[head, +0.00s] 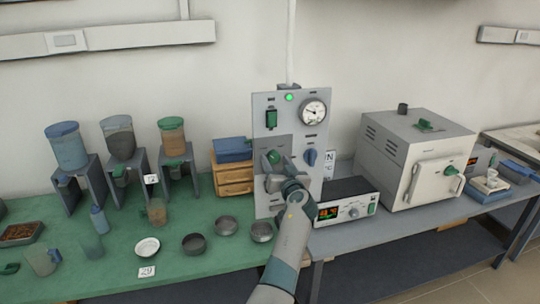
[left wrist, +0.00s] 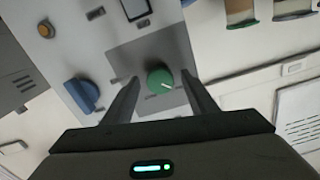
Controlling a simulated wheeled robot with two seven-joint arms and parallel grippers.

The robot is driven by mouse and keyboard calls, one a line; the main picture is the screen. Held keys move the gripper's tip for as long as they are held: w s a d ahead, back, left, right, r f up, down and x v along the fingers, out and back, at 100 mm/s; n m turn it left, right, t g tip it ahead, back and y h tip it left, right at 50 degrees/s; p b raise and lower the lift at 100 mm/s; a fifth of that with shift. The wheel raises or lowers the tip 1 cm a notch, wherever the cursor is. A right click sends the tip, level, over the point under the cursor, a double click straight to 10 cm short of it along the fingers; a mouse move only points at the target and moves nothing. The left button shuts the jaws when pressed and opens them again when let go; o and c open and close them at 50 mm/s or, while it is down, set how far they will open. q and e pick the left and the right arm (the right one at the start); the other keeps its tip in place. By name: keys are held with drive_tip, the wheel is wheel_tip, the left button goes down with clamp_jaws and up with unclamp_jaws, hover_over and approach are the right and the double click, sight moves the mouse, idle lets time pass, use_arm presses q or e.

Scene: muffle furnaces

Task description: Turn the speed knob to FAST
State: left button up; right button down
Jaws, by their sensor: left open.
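A grey upright control panel (head: 262,200) stands at the back between the two benches. A round green knob (head: 273,157) with a pale pointer line sits on its darker grey plate, partly behind my gripper in the head view. The green knob (left wrist: 160,80) shows clearly in the left wrist view. A blue knob (head: 310,157) is to its right in the head view. The labels are too small to read, so I cannot tell which is the speed knob. My left gripper (head: 273,170) is open, its fingers on either side of the green knob; contact is unclear.
The panel also bears a dial gauge (head: 313,112), a green switch (head: 271,118) and a lit green lamp (head: 289,97). A controller box with a red display (head: 347,203) and a furnace (head: 415,160) stand to the right. Metal dishes (head: 226,226) stand near my arm.

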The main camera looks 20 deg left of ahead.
use_arm(q)
drive_tip(key=shift+w+a, duration=0.1)
drive_tip(key=shift+w, duration=0.15)
drive_tip(key=shift+r, duration=0.1)
drive_tip(key=shift+s, duration=0.1)
drive_tip(key=shift+c, duration=1.3)
drive_tip(key=c, duration=0.8)
